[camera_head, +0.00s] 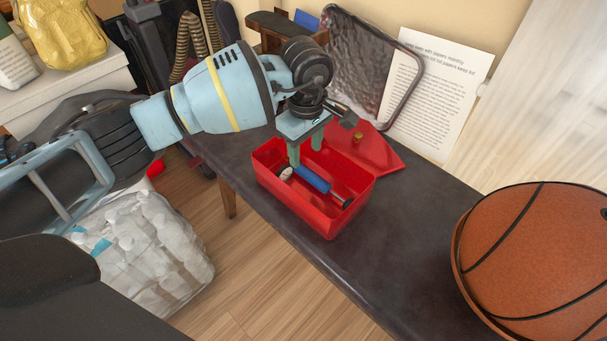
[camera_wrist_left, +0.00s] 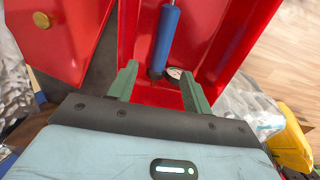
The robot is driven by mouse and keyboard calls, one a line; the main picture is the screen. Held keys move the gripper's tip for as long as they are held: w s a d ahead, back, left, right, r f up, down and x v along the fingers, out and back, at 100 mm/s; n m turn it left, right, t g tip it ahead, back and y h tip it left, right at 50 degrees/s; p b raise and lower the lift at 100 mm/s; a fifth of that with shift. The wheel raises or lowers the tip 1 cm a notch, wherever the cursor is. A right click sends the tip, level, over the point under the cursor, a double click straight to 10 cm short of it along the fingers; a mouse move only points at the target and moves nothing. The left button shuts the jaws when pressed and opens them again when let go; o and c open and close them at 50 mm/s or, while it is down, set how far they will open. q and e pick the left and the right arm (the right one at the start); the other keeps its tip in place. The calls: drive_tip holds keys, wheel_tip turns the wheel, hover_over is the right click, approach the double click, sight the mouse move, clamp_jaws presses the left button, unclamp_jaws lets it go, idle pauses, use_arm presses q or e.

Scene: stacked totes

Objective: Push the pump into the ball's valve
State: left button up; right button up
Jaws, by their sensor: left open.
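The pump is a blue cylinder with dark ends (camera_head: 313,180), lying inside the open red box (camera_head: 330,225). In the left wrist view the blue pump (camera_wrist_left: 166,38) runs away from me, its near black end close to the space between my fingertips. A small white round dial (camera_wrist_left: 174,73) lies by that end. My left gripper (camera_head: 305,148) is open, fingers down at the box, with nothing held; its fingers also show in the wrist view (camera_wrist_left: 158,76). The orange basketball (camera_head: 545,260) sits at the right, with a dark spot at its right edge that may be the valve.
The box's red lid (camera_head: 372,150) lies open behind it. A dark tray (camera_head: 372,65) and a printed sheet (camera_head: 445,90) lean on the wall. The dark bench (camera_head: 400,250) is clear between box and ball. Wrapped bottles (camera_head: 150,250) stand at lower left.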

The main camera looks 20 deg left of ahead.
sight(306, 169)
use_arm(q)
drive_tip(key=shift+f, duration=0.9)
wheel_tip(306, 169, down, 5)
drive_tip(key=shift+r+b, duration=0.1)
drive_tip(key=shift+b, duration=0.85)
drive_tip(key=shift+r, duration=0.1)
clamp_jaws()
use_arm(e)
drive_tip(key=shift+s+f, duration=0.15)
drive_tip(key=shift+f, duration=0.45)
drive_tip(key=shift+s+f, duration=0.15)
drive_tip(key=shift+f, duration=0.45)
